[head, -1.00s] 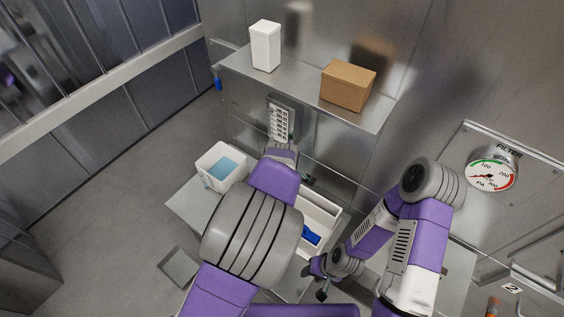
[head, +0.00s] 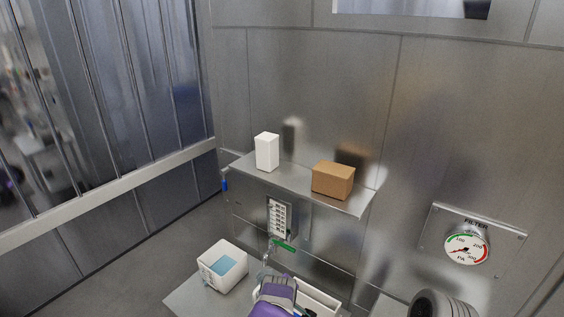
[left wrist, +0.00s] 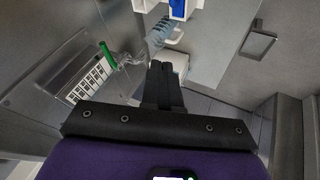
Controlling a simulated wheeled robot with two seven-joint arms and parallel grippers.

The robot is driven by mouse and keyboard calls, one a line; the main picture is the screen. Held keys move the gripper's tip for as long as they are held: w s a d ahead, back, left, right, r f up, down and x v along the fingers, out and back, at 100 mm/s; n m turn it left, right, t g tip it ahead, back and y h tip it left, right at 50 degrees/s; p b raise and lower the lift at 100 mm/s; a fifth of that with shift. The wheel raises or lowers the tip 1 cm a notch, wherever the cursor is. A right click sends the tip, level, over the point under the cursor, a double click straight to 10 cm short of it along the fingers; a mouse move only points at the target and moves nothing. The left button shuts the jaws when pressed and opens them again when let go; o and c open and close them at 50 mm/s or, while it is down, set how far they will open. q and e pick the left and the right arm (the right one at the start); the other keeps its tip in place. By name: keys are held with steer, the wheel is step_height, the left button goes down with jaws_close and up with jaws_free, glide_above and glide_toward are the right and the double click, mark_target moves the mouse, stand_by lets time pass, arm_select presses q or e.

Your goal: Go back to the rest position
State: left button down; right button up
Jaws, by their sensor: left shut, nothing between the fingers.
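My left arm shows at the bottom middle of the head view, its purple and grey links in front of the white tray (head: 318,297); I cannot make out its fingertips there. In the left wrist view my left gripper (left wrist: 161,72) has its two dark fingers together, with nothing seen between them. A grey joint of my right arm shows at the bottom right edge of the head view. My right gripper is outside the picture.
A white bin (head: 215,271) with blue inside stands on the lower surface. Above are a shelf (head: 298,178), a white box (head: 266,152) and a brown box (head: 333,180). A green item (head: 283,245) is near the labelled wall panel (head: 279,218). A gauge (head: 466,248) is at right.

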arm_select(q)
steer(key=s+a+f+m+g+b, duration=0.1)
steer(key=s+a+f+b, duration=0.2)
steer(key=f, duration=0.6)
steer(key=s+a+f+m+g+b, duration=0.15)
steer(key=s+a+f, duration=0.25)
steer(key=f, duration=0.5)
steer(key=s+a+f+m+g+b, duration=0.1)
steer(key=s+a+f+g+b, duration=0.2)
steer(key=f, duration=0.6)
steer(key=s+d+f+m+h+b, duration=0.1)
steer(key=s+f+m+h+b, duration=0.2)
steer(key=s+f, duration=0.9)
steer(key=s+h+b, duration=0.1)
steer(key=s+b, duration=0.1)
steer(key=b, duration=0.1)
steer(key=shift+s+f+g, duration=0.3)
steer(key=shift+s+g, duration=0.05)
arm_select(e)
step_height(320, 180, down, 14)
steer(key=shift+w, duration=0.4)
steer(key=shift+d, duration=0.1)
